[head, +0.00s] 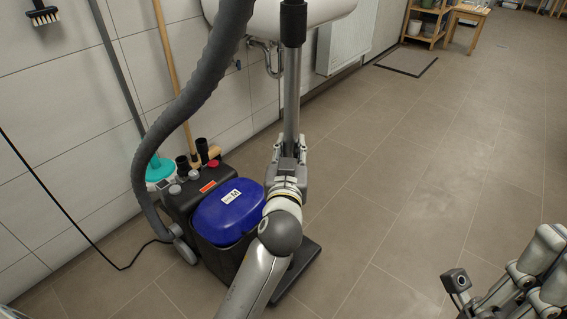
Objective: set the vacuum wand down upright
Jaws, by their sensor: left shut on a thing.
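The vacuum wand (292,90) is a grey metal tube with a dark upper grip, standing about upright in the middle of the head view. My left gripper (289,158) is shut on the tube, and my arm hides the part below. A dark flat piece (297,272) shows on the floor beside my arm; I cannot tell whether it is the wand's foot. The vacuum (226,211), dark with a blue lid, stands left of my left gripper. Its ribbed hose (188,105) arches up past the top edge. My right gripper (459,283) is partly in view at lower right, its jaws unclear.
A white basin (300,15) with pipes hangs on the tiled wall, beside a radiator (344,40). Poles and a teal mop bucket (160,168) stand behind the vacuum. A black cable (75,222) runs at left. Wide floor (400,190) is clear to the right.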

